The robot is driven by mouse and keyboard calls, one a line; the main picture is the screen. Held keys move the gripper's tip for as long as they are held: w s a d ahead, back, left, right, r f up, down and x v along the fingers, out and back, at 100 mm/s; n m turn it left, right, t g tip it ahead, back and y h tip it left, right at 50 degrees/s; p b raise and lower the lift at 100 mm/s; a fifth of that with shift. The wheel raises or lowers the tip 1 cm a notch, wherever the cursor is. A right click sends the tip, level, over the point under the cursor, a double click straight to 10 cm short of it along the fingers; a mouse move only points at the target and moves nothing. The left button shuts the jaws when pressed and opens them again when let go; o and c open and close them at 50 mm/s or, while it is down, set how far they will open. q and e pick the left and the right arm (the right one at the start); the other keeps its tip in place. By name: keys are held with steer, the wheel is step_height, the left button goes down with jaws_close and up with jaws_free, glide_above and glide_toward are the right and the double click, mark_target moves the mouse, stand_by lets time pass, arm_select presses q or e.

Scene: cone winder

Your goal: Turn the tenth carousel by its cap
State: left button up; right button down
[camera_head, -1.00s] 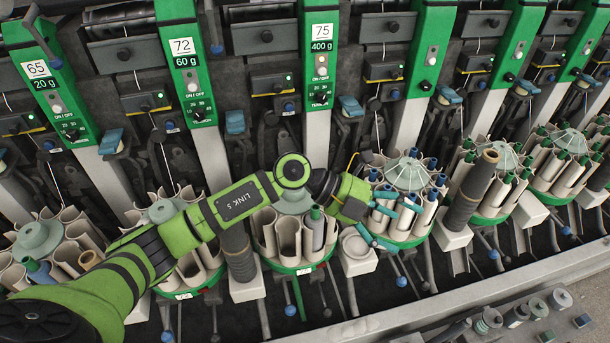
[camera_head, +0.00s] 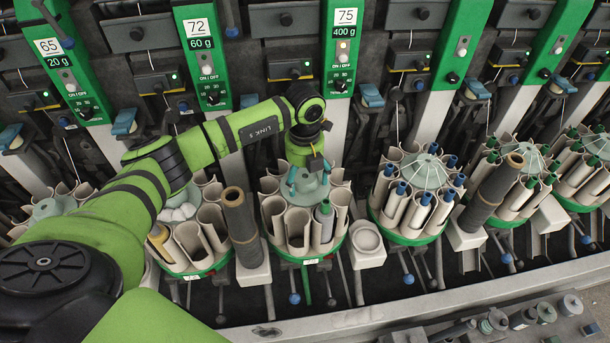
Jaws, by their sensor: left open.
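My left gripper (camera_head: 309,178) points down over the middle carousel, below the panel marked 75. Its teal fingertips are apart, one on each side of that carousel's pale green domed cap (camera_head: 312,194). Whether they touch the cap I cannot tell. The carousel (camera_head: 291,253) has cream tubes around the cap and a green base rim. One tube at its front right holds a grey bobbin with a green top (camera_head: 324,217); several others look empty. No number on the carousels is readable to me. My right gripper is not in view.
A carousel with blue-topped bobbins (camera_head: 402,238) stands to the right, and one with mostly empty tubes (camera_head: 190,267) to the left. Dark cones on white blocks (camera_head: 240,225) (camera_head: 493,190) stand between carousels. A grey rail (camera_head: 430,302) runs along the front.

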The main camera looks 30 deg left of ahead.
arm_select(q)
steer(key=shift+f, duration=0.65)
steer(key=shift+c, duration=0.4)
steer(key=shift+d, duration=0.1)
jaws_close()
steer(key=shift+f+n, duration=0.15)
steer(key=shift+n, duration=0.25)
